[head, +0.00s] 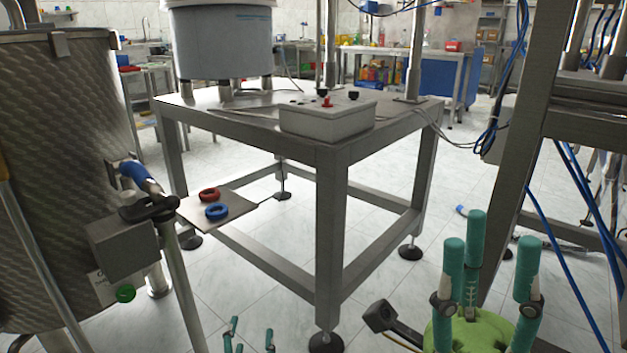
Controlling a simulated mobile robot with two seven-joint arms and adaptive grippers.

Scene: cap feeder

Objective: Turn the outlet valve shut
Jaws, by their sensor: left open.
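A metal tank (60,170) stands at the left. A blue lever-like handle (140,176) sticks out of its side by a black clamp (150,208); I cannot tell for certain that this is the outlet valve, or its position. A red ring (209,195) and a blue ring (216,212) sit on a small plate nearby. My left gripper (249,333) is open at the bottom edge, mostly cut off, below and right of the handle and apart from it. My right gripper (485,265), with teal fingers on a green palm, is open and empty at lower right.
A steel table (400,125) with a control box (327,117) and a white drum (222,42) stands in the middle. A grey box (122,248) and green knob (125,293) are below the handle. A steel frame with blue cables (570,220) is at right.

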